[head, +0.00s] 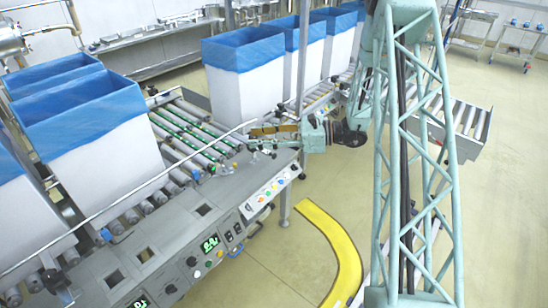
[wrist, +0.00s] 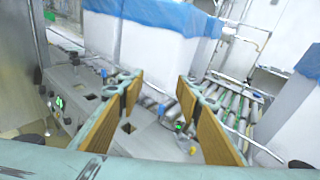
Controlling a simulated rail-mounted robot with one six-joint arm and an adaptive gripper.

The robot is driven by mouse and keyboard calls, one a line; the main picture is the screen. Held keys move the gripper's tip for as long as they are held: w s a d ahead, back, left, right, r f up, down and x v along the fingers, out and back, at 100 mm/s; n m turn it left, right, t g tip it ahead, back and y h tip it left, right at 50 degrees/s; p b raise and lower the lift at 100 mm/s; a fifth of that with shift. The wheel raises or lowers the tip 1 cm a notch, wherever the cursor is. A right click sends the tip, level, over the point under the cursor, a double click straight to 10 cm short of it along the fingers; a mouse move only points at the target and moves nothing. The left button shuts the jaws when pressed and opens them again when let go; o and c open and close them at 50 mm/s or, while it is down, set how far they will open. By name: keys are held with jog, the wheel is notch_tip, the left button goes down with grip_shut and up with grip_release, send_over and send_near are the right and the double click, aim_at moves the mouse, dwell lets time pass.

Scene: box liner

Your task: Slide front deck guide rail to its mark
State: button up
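A thin pale guide rail (head: 120,200) runs lengthwise over the rollers on the near side of the conveyor deck in the head view. I cannot tell for sure whether it is the front one, and I cannot make out its mark. My gripper (head: 256,131) is over the far right end of the deck, close to the rail's far end. The wrist view shows my gripper (wrist: 162,88) open, with two tan-padded fingers well apart and nothing between them. Deck plate and rollers show beyond the fingers.
The grey control deck (head: 150,253) carries buttons, green displays and square openings. White boxes with blue liners (head: 85,135) stand on the left, and more (head: 247,85) stand behind. A yellow curved floor strip (head: 337,250) lies on open floor at right.

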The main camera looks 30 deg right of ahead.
jog(key=w+d+f+m+t+h, duration=0.25)
jog(key=d+f+m+t, duration=0.2)
jog(key=d+f, duration=0.65)
jog(key=m+t+h, duration=0.3)
jog(key=m+h, duration=0.1)
jog(key=m, duration=0.2)
send_near(276, 156)
jog(key=v, duration=0.3)
jog(key=shift+a+f, duration=0.1)
jog(key=shift+f, duration=0.1)
jog(key=shift+b+x, duration=0.7)
jog(key=shift+x, duration=6.15)
jog(key=shift+r, duration=0.15)
jog(key=shift+c, duration=0.3)
